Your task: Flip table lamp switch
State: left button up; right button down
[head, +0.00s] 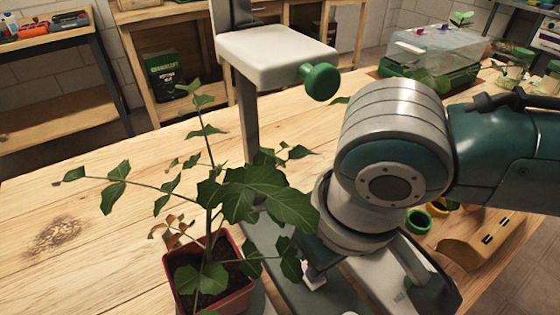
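What looks like the lamp is a dark post (247,120) with a white block-shaped head (275,56) and a round green knob (320,82) on the head's right side. A dark grey-green base (270,245) lies on the table below, partly covered by leaves. I cannot make out a switch for certain. My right arm comes in from the right and bends down over the base. My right gripper (314,272) is mostly hidden behind leaves and its own wrist; a small pale part shows at its tip, beside the plant. My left gripper is out of view.
A leafy plant in a red pot (235,295) stands in front, its leaves touching or overlapping the gripper area. A white-and-green device (400,275) and a wooden block (485,235) lie right. A clear-lidded tray (430,58) stands behind. The table's left side is clear.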

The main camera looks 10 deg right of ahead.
jog(key=shift+f+b, duration=0.3)
jog(key=shift+f, duration=0.25)
jog(key=shift+r, duration=0.1)
notch_tip(320, 180, up, 3)
jog(key=p, duration=0.4)
jog(key=shift+r, duration=0.2)
notch_tip(320, 180, up, 4)
jog(key=p, duration=0.4)
jog(key=shift+f+p, duration=0.2)
jog(key=shift+p, duration=0.15)
jog(key=shift+f, duration=0.1)
